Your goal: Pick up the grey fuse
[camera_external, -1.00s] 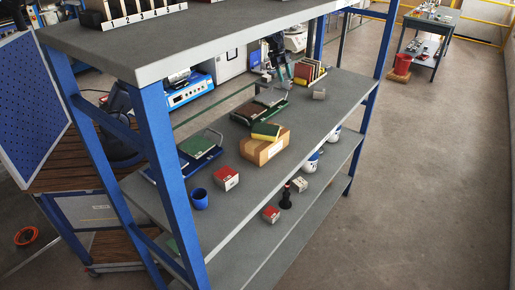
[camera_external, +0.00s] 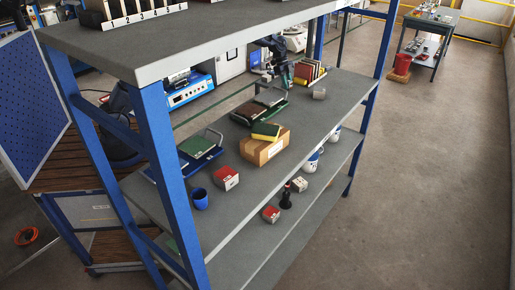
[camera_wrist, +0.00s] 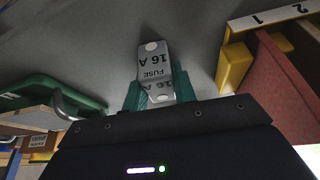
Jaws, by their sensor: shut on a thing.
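The grey fuse (camera_wrist: 153,62), marked "FUSE 16 A", is between the two teal fingers of my gripper (camera_wrist: 154,92) in the wrist view. The fingers are shut on its near part, and its far end sticks out past them over a grey surface. I cannot tell whether it touches that surface. In the external view my gripper (camera_external: 287,76) is at the back of the shelf, just left of a row of upright books; the fuse cannot be made out there.
The books stand close on the right: a yellow one (camera_wrist: 234,67) and a red one (camera_wrist: 280,95). A green tray (camera_wrist: 50,88) with a metal handle lies close on the left.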

